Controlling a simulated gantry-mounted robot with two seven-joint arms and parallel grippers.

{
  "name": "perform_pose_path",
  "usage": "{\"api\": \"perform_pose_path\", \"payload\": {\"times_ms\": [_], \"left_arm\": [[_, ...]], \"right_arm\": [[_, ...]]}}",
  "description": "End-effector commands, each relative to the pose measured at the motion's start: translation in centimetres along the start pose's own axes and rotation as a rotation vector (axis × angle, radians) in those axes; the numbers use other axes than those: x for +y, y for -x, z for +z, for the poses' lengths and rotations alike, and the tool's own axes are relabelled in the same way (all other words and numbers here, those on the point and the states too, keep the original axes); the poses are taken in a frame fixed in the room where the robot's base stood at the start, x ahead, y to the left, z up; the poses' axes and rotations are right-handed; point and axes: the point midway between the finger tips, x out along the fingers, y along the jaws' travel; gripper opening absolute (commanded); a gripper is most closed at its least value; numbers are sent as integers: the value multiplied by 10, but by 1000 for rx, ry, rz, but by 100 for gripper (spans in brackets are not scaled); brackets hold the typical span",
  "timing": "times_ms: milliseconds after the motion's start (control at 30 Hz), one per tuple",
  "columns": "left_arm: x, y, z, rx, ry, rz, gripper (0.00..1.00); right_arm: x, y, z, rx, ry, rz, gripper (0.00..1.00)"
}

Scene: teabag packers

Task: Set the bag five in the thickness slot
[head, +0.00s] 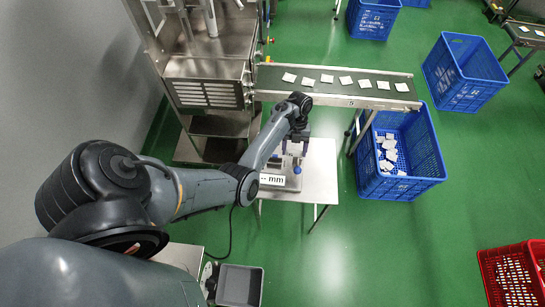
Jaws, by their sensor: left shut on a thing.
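My left arm comes in from the left and reaches over the small steel table. My left gripper (296,150) points down at the thickness gauge (292,183), close above or at its slot. The gauge's display reads "-- mm". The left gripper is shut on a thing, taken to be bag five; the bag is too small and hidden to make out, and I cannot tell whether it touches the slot. My right gripper is not in view.
The small table (322,180) has free room right of the gauge. Behind it a conveyor (340,98) carries several white teabags. A blue crate (430,168) holding teabags stands to the right. A grey bin (240,285) and a red crate (512,277) are nearer.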

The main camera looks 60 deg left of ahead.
Motion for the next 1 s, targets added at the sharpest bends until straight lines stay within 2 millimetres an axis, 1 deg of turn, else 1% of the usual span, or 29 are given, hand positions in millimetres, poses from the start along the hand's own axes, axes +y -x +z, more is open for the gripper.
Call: {"api": "perform_pose_path", "payload": {"times_ms": [33, 200, 300, 400, 600, 667, 833, 900, 1000], "left_arm": [[13, -6, 3, 0, 4, 3, 39], [46, -24, 13, 0, 3, 2, 39], [61, -31, 17, 0, 2, 2, 39], [70, -36, 20, 0, 0, 1, 39], [77, -43, 23, 1, 0, 1, 39], [77, -48, 25, 1, -1, 1, 39], [77, -68, 34, 1, 0, 1, 39], [77, -74, 36, 1, 0, 0, 39], [76, -77, 37, 0, -1, 0, 39]], "right_arm": [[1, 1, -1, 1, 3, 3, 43], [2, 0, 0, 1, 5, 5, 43], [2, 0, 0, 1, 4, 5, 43], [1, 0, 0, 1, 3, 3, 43], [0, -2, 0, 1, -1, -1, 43], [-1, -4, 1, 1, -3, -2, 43], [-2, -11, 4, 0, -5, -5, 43], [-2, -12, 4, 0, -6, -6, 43], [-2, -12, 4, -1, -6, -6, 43]]}}
